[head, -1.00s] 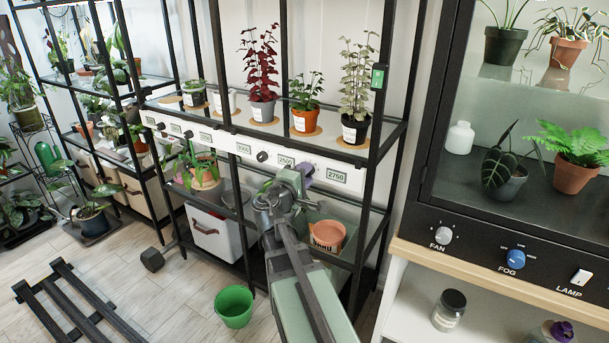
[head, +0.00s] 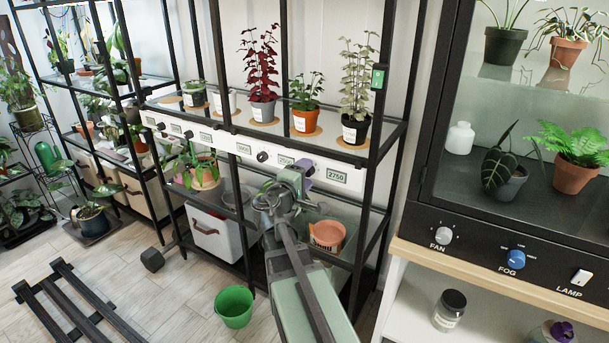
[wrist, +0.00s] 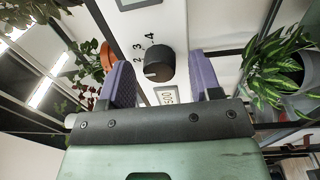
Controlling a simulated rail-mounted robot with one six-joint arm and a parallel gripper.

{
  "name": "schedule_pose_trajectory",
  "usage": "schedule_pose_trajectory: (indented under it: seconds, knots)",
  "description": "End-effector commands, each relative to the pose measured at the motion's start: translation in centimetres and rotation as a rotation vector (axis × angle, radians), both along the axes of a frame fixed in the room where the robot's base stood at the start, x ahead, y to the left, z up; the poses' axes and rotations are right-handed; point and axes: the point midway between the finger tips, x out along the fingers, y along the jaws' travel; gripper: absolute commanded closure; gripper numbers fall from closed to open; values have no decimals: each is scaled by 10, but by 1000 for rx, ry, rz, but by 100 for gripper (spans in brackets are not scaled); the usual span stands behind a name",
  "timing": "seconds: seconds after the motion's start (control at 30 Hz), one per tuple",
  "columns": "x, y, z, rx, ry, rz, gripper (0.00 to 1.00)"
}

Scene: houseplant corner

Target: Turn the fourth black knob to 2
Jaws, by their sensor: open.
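A round black knob (wrist: 158,67) sits on the white panel in the wrist view, with the numbers 2, 3 and 4 printed around its left and upper side. A pale mark on the knob points left, a little below the 2. My gripper (wrist: 161,80) is open, with one purple finger on each side of the knob and gaps between. In the head view my gripper (head: 304,166) is at the panel (head: 222,144), near its right end, and hides the knob there. Another black knob (head: 262,156) shows to its left. I cannot tell the knob's place in the row for certain.
A display reading 2750 (head: 337,177) is right of my gripper. Potted plants stand on the shelf above, including a silvery one (head: 355,130). A terracotta pot (head: 327,234) is on a lower shelf. A leafy plant (wrist: 275,68) is beside the right finger.

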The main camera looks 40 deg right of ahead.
Motion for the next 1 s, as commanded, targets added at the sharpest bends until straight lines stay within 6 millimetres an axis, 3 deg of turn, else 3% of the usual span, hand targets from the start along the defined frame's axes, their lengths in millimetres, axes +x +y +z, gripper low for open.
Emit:
schedule_pose_trajectory:
  seconds: [0.17,0.4,0.6,1.0]
  knots:
    - [-4,11,-1,0,0,3,42]
    - [-24,66,-4,0,0,5,42]
    - [-35,98,-5,0,0,2,42]
    - [-36,102,-5,0,0,0,42]
